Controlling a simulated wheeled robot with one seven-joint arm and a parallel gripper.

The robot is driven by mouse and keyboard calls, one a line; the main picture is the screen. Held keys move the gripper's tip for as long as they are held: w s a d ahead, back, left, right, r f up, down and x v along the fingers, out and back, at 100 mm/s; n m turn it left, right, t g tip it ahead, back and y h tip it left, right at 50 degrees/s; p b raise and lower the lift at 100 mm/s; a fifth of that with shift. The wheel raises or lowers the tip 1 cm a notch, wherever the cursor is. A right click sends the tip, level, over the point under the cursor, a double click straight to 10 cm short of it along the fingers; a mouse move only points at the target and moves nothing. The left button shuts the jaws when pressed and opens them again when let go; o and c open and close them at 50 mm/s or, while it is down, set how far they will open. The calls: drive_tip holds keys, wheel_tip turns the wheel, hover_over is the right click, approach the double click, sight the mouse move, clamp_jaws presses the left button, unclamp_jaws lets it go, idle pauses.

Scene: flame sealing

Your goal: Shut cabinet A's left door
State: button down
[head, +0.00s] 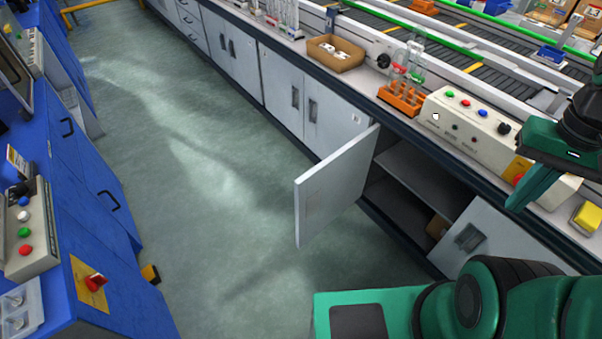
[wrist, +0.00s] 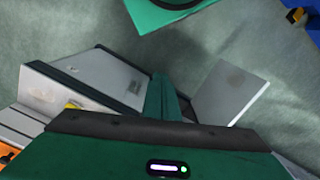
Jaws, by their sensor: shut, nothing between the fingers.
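The open grey-white cabinet door (head: 335,185) stands swung out over the floor, at roughly a right angle to the cabinet front. It also shows in the wrist view (wrist: 230,92), to the right of the fingers. I cannot read a letter naming the cabinet. The open cabinet (head: 425,165) shows a shelf and a dark interior.
The bench above holds an orange tube rack (head: 402,98), a control box with buttons (head: 470,115) and a cardboard tray (head: 335,54). Blue cabinets (head: 85,165) line the left side. The floor (head: 210,150) between is clear. A brown object (head: 437,227) lies inside the cabinet.

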drive_tip(key=w+r+n, duration=0.2)
drive_tip(key=w+n, duration=0.1)
drive_tip(key=w, duration=1)
drive_tip(key=w+a+f+n+g+h, duration=0.1)
drive_tip(key=w+a+f+n, duration=0.1)
drive_tip(key=w+a, duration=0.45)
drive_tip(key=w+a+f+n, duration=0.2)
drive_tip(key=w+a, duration=0.2)
drive_tip(key=w, duration=0.6)
drive_tip(key=w+a+f+n, duration=0.2)
drive_tip(key=w+a+f, duration=0.25)
drive_tip(key=a, duration=0.25)
drive_tip(key=w+a+f+n, duration=0.2)
drive_tip(key=w+a+f, duration=0.2)
drive_tip(key=w+a, duration=0.15)
drive_tip(key=w+a+f+n+g+h, duration=0.1)
drive_tip(key=w+a+f+n, duration=0.15)
drive_tip(key=a+f, duration=1.35)
drive_tip(key=s+d+f, duration=0.1)
drive_tip(key=s+f, duration=0.4)
drive_tip(key=f, duration=0.3)
drive_tip(key=shift+s+d+n, duration=0.35)
drive_tip(key=shift+n, duration=0.1)
